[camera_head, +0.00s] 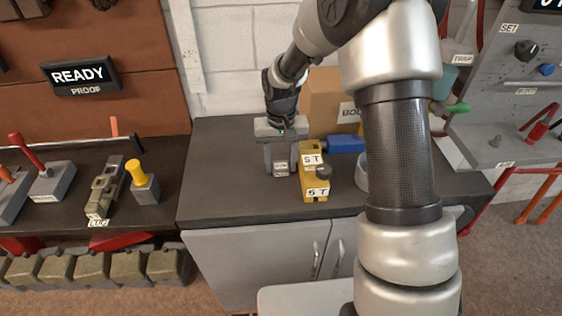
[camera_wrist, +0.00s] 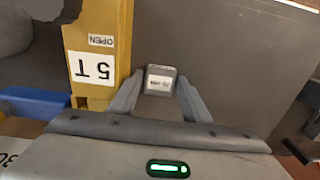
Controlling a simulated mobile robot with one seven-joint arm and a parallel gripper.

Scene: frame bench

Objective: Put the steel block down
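The steel block (camera_head: 281,168) is a small grey block with a white label, low over the dark bench top beside the yellow clamp-like fixture. In the wrist view the block (camera_wrist: 160,78) sits between the fingertips. My gripper (camera_head: 280,160) points down with a finger on each side of the block and appears shut on it; it also shows in the wrist view (camera_wrist: 160,88). I cannot tell whether the block's underside touches the bench.
The yellow fixture (camera_head: 315,185), marked 5 T, stands close to the right of my gripper, with a blue part (camera_head: 346,144) behind. A cardboard box (camera_head: 325,100) is at the back. The bench top (camera_head: 225,170) is clear to the left.

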